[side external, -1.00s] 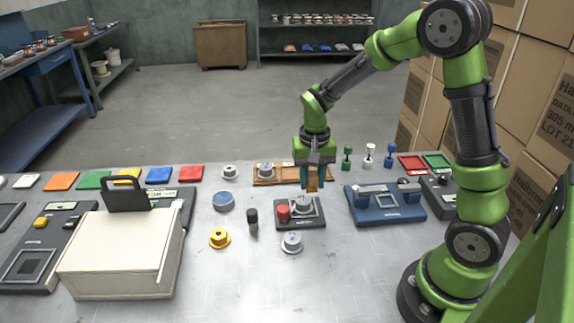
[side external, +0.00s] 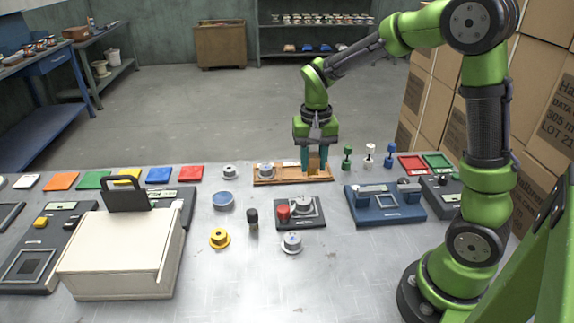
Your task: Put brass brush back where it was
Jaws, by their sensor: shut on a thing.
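My gripper (side external: 314,168) is shut on the brass brush (side external: 314,161), a small golden-brown block that shows between the teal fingers. The gripper points down over the right part of a shallow wooden tray (side external: 282,181) at the back of the table. The brush's lower end is near the tray, but I cannot tell whether it touches. The fingers hide part of the brush.
In front is a dark fixture (side external: 312,222) with a red knob and a spool. Green, white and blue upright pieces (side external: 347,158) stand to the right, and a blue device (side external: 386,205) is nearer.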

